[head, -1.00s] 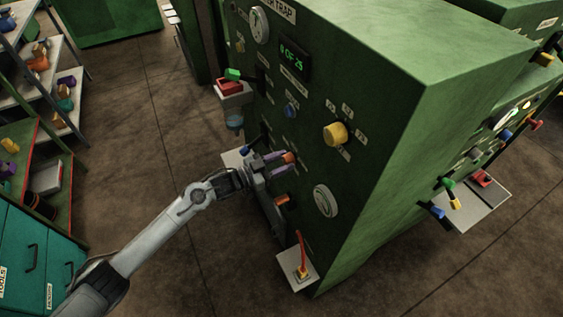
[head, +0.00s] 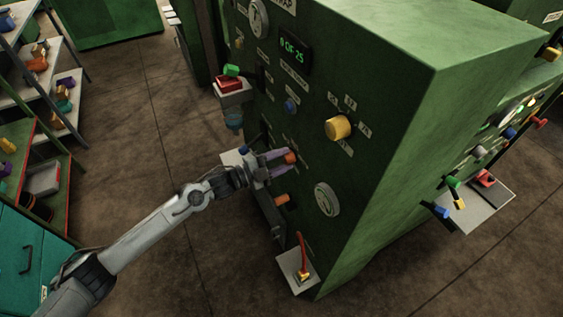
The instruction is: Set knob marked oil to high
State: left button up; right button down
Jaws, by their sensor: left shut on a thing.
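The green machine cabinet (head: 390,150) fills the middle of the head view. A second orange knob (head: 282,199) sits just below the gripper. My right gripper is not in view.
A small display (head: 294,50) reads "0 OF 25". A red lever (head: 302,252) stands on a low white shelf, and a round white dial (head: 326,199) is nearby. A tray with a red button (head: 229,84) juts out at left. Shelves with parts stand far left; floor between is clear.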

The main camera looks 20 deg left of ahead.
pick_arm(q)
jog(key=m+b, duration=0.2)
jog(key=m, duration=0.4)
jog(key=shift+f, duration=0.1)
jog(key=shift+m+b, duration=0.55)
jog(key=shift+m, duration=0.25)
jog(key=o, duration=1)
jog(key=shift+o, duration=0.2)
jog(key=shift+a, duration=0.1)
jog(key=shift+s+a, duration=0.15)
jog(key=shift+s, duration=0.1)
jog(key=p+v, duration=0.1)
jog(key=v, duration=0.9)
